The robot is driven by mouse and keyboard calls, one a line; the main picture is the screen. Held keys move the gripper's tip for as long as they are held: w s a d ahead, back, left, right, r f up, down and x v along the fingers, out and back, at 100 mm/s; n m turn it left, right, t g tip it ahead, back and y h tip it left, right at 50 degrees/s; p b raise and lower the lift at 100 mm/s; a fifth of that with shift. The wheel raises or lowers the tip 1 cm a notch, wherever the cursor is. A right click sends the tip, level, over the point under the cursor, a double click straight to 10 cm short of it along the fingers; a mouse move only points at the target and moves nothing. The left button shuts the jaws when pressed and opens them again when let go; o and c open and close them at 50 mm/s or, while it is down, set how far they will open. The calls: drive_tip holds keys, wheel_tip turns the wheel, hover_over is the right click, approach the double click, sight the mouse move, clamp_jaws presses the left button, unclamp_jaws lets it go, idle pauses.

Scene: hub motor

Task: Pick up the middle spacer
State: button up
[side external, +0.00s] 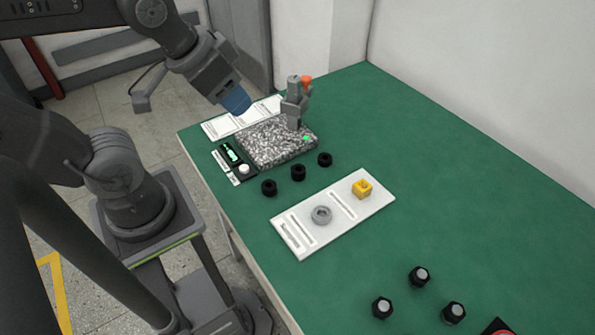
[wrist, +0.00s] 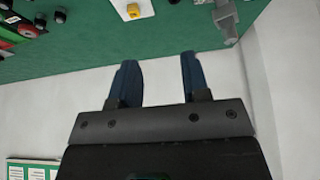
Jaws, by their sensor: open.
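Three small black spacers stand in a slanting row on the green table, between a speckled stone plate and a white tray. The middle spacer (side external: 298,172) sits between the nearer-left spacer (side external: 269,187) and the farther-right spacer (side external: 325,159). My gripper (side external: 237,103) has blue fingers and hangs above the left side of the stone plate, up and left of the spacers and apart from them. In the wrist view my gripper (wrist: 157,75) is open, with nothing between its fingers. I cannot make out the middle spacer in the wrist view.
The speckled stone plate (side external: 262,146) carries a grey upright stand (side external: 295,103) with an orange top. The white tray (side external: 290,240) holds a grey ring (side external: 321,215) and a yellow block (side external: 362,188). Three black pieces with grey tops, one of them (side external: 420,276), stand at the lower right.

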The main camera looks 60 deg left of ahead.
drive_tip(key=o, duration=0.5)
drive_tip(key=n+g, duration=0.6)
drive_tip(key=n, duration=1.2)
hover_over(298, 169)
wheel_tip(298, 169, down, 16)
drive_tip(key=f, duration=0.7)
drive_tip(key=shift+a+f, duration=0.25)
drive_tip(key=shift+f, duration=0.15)
drive_tip(key=shift+d+f, duration=0.2)
drive_tip(key=shift+f, duration=2.7)
